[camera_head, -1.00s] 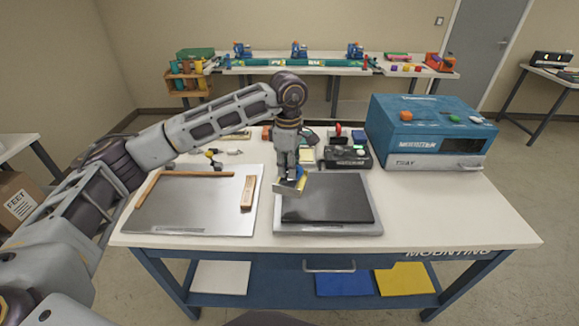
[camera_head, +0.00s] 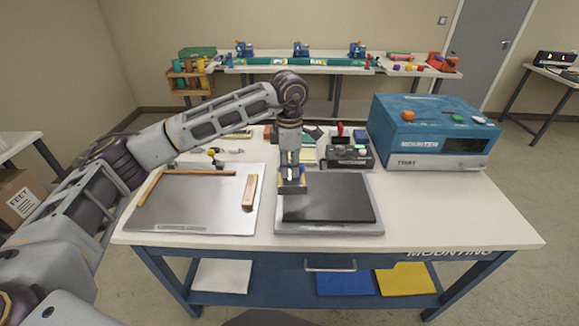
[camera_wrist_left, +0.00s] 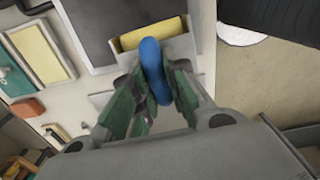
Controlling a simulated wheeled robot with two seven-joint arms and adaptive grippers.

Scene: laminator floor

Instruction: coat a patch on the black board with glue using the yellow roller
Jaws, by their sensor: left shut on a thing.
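The black board (camera_head: 345,207) lies flat on a grey plate (camera_head: 310,228) at the front middle of the table; part of it shows in the wrist view (camera_wrist_left: 95,25). My left gripper (camera_head: 290,163) points down over the board's far left corner. It is shut on the blue handle (camera_wrist_left: 155,70) of the roller tool, between its green finger pads (camera_wrist_left: 154,88). The yellow roller (camera_wrist_left: 153,32) sits in a pale grey housing at the handle's end. The tool is at the board's edge; whether it touches the board I cannot tell. I see no distinct glue patch.
A metal sheet (camera_head: 195,215) with wooden strips lies to the left. A black device (camera_head: 347,157) stands behind the board, and a blue mounter machine (camera_head: 425,130) at the back right. The table's front right is clear.

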